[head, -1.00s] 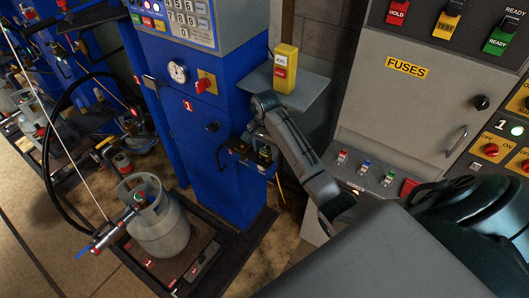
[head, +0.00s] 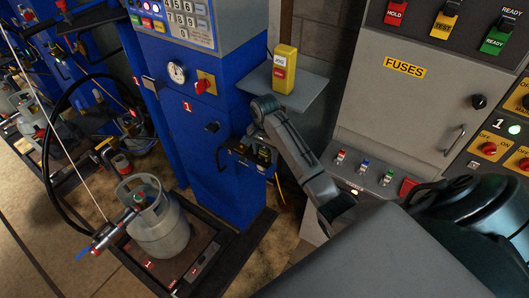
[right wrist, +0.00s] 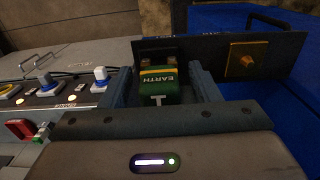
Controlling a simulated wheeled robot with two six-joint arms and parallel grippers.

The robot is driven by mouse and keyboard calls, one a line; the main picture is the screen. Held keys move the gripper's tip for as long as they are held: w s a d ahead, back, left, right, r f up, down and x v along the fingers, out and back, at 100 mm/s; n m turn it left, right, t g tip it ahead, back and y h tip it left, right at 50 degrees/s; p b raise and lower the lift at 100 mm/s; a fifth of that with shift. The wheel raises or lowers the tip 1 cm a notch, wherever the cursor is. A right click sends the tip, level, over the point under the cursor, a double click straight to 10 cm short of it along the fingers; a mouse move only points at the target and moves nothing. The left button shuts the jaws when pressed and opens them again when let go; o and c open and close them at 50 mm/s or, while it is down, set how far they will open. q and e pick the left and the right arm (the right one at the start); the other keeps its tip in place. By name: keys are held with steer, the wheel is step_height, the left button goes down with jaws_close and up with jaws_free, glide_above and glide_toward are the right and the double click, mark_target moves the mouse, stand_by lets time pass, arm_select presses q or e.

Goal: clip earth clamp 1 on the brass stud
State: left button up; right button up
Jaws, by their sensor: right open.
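Earth clamp 1 (right wrist: 160,82), green and yellow with the word EARTH, sits between the fingers of my right gripper (right wrist: 165,90) in the right wrist view. The fingers are open on either side of it, and I see no firm grip. Brass-coloured pieces show at its far end, against a black plate (right wrist: 212,50). The brass stud (right wrist: 243,60) stands on the right part of this plate, apart from the clamp. In the head view my right gripper (head: 257,146) is small and dark at the bracket on the blue scale column (head: 205,145). My left gripper is not in view.
A grey gas cylinder (head: 160,228) stands on the scale platform at lower left. A yellow switch box (head: 285,68) stands on a grey shelf right of the column. A grey fuse cabinet (head: 415,105) with switches is close on the right.

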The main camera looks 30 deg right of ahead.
stand_by(0.6)
jaws_close()
steer(key=shift+r, duration=3)
